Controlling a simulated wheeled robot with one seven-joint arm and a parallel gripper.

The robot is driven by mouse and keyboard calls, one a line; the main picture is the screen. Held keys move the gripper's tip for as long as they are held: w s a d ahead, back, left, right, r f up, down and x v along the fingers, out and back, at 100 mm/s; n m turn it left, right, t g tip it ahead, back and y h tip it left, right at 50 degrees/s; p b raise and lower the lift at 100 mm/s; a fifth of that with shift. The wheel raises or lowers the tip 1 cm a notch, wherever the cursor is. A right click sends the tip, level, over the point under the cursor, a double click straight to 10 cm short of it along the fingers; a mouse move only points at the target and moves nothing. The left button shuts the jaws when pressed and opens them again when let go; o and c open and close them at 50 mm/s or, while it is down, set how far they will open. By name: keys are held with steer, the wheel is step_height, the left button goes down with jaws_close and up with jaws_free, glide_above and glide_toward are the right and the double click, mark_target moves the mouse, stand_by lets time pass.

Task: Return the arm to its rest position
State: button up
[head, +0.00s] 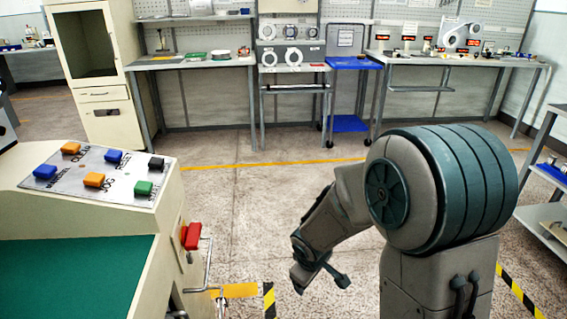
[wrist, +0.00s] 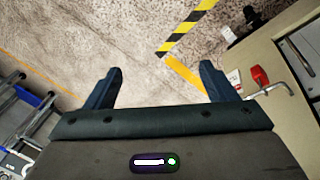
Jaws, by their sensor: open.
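My gripper (wrist: 158,85) shows in the wrist view with its two dark fingers spread wide apart. Nothing is between them; only the concrete floor lies beyond. In the head view my arm bends forward and down, and my gripper (head: 322,283) hangs over the floor to the right of the cream machine (head: 110,225). It touches nothing that I can see.
The machine carries coloured buttons, a red switch (head: 192,236) and a metal handle (head: 207,262) on the side near my gripper. Workbenches (head: 460,60) line the back wall. A grey shelf (head: 545,215) stands at right. The floor in the middle is clear.

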steer(key=s+d+r+m+p, duration=0.2)
steer(key=s+r+p, duration=0.3)
steer(key=r, duration=0.6)
steer(key=s+d+r+m+p, duration=0.3)
steer(key=s+r+p, duration=0.3)
steer(key=r, duration=0.5)
steer(key=s+d+r+m+p, duration=0.3)
steer(key=s+r+m+p, duration=0.2)
steer(key=r, duration=0.6)
steer(key=shift+s+r+g+y, duration=0.3)
steer(key=shift+s+g+y, duration=0.1)
steer(key=shift+s, duration=0.35)
